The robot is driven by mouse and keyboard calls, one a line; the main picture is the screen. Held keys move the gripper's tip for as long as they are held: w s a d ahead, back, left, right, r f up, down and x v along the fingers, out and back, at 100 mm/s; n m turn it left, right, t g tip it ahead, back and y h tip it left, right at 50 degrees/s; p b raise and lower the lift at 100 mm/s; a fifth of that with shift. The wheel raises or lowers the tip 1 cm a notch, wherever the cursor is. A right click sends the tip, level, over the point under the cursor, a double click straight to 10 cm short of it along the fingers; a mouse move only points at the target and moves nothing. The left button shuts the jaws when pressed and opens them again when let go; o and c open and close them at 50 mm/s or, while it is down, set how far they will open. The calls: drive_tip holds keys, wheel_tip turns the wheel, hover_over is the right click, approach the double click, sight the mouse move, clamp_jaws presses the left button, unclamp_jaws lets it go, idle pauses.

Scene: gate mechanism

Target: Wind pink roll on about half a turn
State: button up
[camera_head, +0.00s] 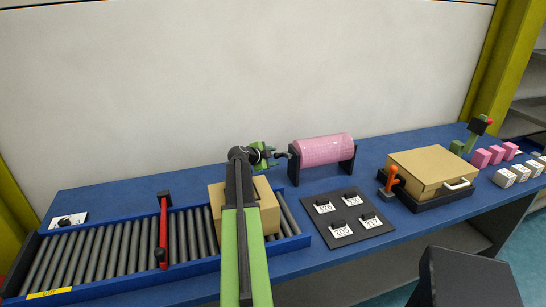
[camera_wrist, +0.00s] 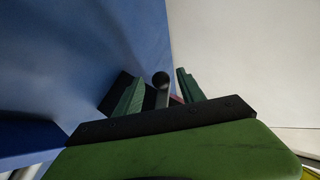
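The pink roll (camera_head: 323,150) lies level in a black stand (camera_head: 294,172) at the back of the blue table. A small crank handle (camera_head: 284,155) sticks out from its left end. My gripper (camera_head: 272,154) is just left of the roll, at the crank. In the wrist view, the two green fingers (camera_wrist: 162,88) stand apart on either side of the grey crank handle (camera_wrist: 163,97), which has a dark round end. Gaps show beside the handle, so the gripper looks open around it. Only a sliver of the roll shows there.
A roller conveyor (camera_head: 105,255) with a red bar (camera_head: 163,230) and a cardboard box (camera_head: 265,208) lies at left, partly behind my arm. A numbered panel (camera_head: 347,218) sits in front of the roll. A tan box (camera_head: 432,167) and orange lever (camera_head: 392,178) stand at right.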

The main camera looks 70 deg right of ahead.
drive_tip(key=p+v, duration=0.8)
drive_tip(key=v, duration=0.9)
drive_tip(key=shift+a, duration=0.2)
drive_tip(key=shift+w, duration=0.1)
